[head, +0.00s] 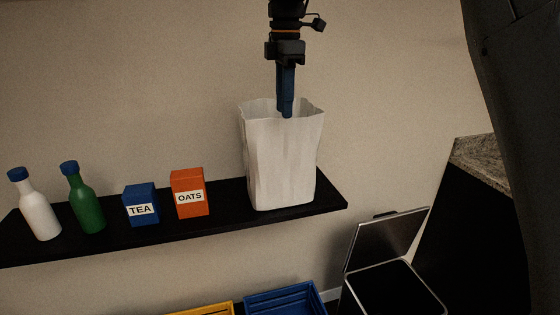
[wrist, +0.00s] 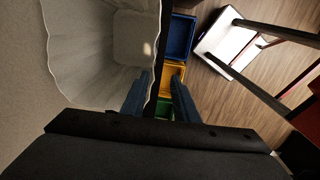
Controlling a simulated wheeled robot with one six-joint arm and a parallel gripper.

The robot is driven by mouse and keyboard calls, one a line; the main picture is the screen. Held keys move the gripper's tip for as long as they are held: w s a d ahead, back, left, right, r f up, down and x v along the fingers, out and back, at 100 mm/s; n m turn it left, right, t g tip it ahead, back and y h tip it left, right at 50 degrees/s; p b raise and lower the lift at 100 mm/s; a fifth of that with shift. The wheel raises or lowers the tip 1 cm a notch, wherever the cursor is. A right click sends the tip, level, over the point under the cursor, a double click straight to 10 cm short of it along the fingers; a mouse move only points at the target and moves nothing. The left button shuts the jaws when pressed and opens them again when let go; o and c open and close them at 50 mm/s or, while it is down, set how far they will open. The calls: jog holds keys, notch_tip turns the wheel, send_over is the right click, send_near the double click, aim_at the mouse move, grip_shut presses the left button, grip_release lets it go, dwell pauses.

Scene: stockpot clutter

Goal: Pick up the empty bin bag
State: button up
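The empty bin bag (head: 283,165) is white and stands upright, open at the top, at the right end of the black shelf. The wrist view looks down into the bag (wrist: 95,55); no contents show in it. My gripper (head: 286,114) points down at the bag's rim, its blue fingers overlapping the mouth in the head view. In the wrist view my gripper (wrist: 161,76) is open, with one finger over the inside of the bag and the other outside, the rim running between them. Whether either finger touches the bag cannot be told.
The black shelf (head: 110,244) also holds a white bottle (head: 40,216), a green bottle (head: 86,206), a blue TEA box (head: 141,204) and an orange OATS box (head: 188,193). Below are a yellow crate (head: 205,309), a blue crate (head: 285,300) and an open-lidded bin (head: 390,285).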

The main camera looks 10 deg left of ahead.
jog(key=b, duration=0.4)
send_over(286, 171)
notch_tip(286, 171, down, 5)
jog(key=shift+f, duration=0.1)
jog(key=shift+f+p, duration=1.6)
jog(key=shift+f, duration=2.2)
jog(key=shift+a, duration=0.1)
grip_shut()
